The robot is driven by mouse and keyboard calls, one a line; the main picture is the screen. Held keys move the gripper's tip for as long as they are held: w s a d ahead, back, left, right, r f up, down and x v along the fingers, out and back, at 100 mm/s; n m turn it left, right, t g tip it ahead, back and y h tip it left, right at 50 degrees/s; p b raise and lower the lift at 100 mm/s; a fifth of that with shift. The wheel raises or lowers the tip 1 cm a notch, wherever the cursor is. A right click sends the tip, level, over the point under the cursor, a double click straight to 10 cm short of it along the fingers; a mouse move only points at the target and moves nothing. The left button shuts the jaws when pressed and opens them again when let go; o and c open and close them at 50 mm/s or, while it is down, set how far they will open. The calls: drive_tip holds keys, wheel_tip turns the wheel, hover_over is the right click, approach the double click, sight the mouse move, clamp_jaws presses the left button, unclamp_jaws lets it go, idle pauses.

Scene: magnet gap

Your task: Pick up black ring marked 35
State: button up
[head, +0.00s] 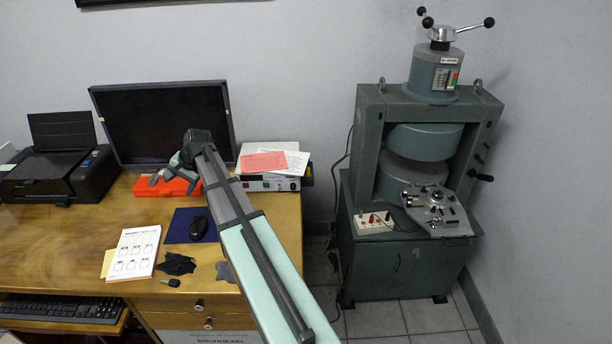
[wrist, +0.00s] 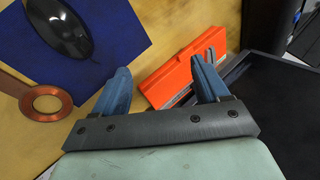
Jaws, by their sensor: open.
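I cannot make out a black ring marked 35 in either view. My gripper (head: 172,173) is over the desk near the red case (head: 150,187), in front of the monitor. In the wrist view, the two blue fingers of my gripper (wrist: 162,68) are spread apart with nothing between them. The orange-red case (wrist: 178,65) lies beyond and partly behind the fingers, with dark grey parts along its near side. A copper-coloured ring (wrist: 27,103) lies flat at the left, at the edge of the blue mat (wrist: 115,35).
A black mouse (head: 198,228) rests on the mat. The monitor (head: 165,120) stands behind my gripper, with a printer (head: 62,165) to the left and a white instrument (head: 268,182) to the right. The large green magnet (head: 425,150) stands beyond the desk.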

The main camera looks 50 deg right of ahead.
drive_tip(key=s+d+h, duration=0.1)
drive_tip(key=s+d, duration=0.1)
drive_tip(key=d, duration=0.5)
drive_tip(key=s+d+m+h, duration=0.1)
drive_tip(key=s+d, duration=0.2)
drive_tip(key=d, duration=0.4)
drive_tip(key=s+d, duration=0.2)
drive_tip(key=d, duration=0.5)
drive_tip(key=shift+s+r+m+h, duration=0.15)
drive_tip(key=shift+s+m+h, duration=0.1)
drive_tip(key=shift+m+h, duration=0.15)
drive_tip(key=m+g+h, duration=0.5)
drive_tip(key=m+g, duration=0.1)
hover_over(438, 194)
drive_tip(key=a, duration=0.4)
drive_tip(key=f, duration=0.4)
drive_tip(key=shift+w+d+f, duration=0.1)
drive_tip(key=shift+w+f, duration=0.05)
drive_tip(key=shift+w, duration=0.05)
drive_tip(key=shift+s+a+x, duration=0.1)
drive_tip(key=shift+a+x, duration=0.1)
drive_tip(key=shift+x, duration=1.25)
drive_tip(key=shift+s+a+x, duration=0.1)
drive_tip(key=shift+a+x, duration=0.05)
drive_tip(key=shift+x, duration=1.3)
drive_tip(key=shift+f, duration=0.1)
drive_tip(key=c, duration=1.2)
